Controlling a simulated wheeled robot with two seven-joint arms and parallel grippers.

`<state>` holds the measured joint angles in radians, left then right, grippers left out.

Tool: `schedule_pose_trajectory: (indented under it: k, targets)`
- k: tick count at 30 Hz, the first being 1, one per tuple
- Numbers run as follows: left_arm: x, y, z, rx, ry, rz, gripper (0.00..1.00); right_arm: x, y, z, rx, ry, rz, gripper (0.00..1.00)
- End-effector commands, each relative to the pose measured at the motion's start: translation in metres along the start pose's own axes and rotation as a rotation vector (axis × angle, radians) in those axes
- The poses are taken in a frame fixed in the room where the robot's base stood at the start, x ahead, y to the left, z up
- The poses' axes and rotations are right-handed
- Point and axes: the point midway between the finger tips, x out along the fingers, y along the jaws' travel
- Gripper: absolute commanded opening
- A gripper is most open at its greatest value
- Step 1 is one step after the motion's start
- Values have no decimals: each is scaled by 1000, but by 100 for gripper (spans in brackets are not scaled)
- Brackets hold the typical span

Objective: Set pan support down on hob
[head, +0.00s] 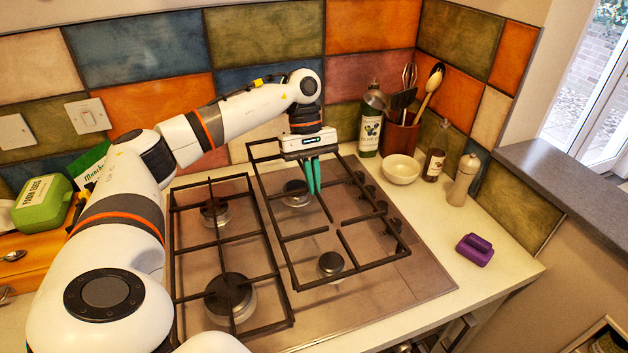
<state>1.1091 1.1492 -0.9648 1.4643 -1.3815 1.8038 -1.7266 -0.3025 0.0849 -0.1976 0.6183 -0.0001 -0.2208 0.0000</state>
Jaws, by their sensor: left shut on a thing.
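The dark pan support (350,271) is a rectangular grid of bars on the right side of the hob (432,277). My left gripper (313,188) points down with its green fingers shut on one of its bars, towards the back. The support seems to hang slightly above the hob, and its right part overlaps the knobs in the picture; the exact gap is hard to judge. Two burners, a back one (296,194) and a front one (331,263), show through it. My right gripper is out of view.
A second pan support (271,250) lies on the hob's left side. Behind and right stand a bottle (370,133), a utensil pot (402,134), a white bowl (400,170) and a pepper mill (463,181). A purple object (474,250) lies on the right worktop.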

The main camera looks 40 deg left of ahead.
Motion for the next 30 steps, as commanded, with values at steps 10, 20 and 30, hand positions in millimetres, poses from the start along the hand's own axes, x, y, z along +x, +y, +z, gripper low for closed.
schedule_pose_trajectory:
  k: [10,20,30]
  targets:
    - [26,0,10,2,0,-1,0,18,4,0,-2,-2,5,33]
    - [54,0,22,3,0,-2,0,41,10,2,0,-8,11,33]
    - [74,-1,30,3,0,-3,0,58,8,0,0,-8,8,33]
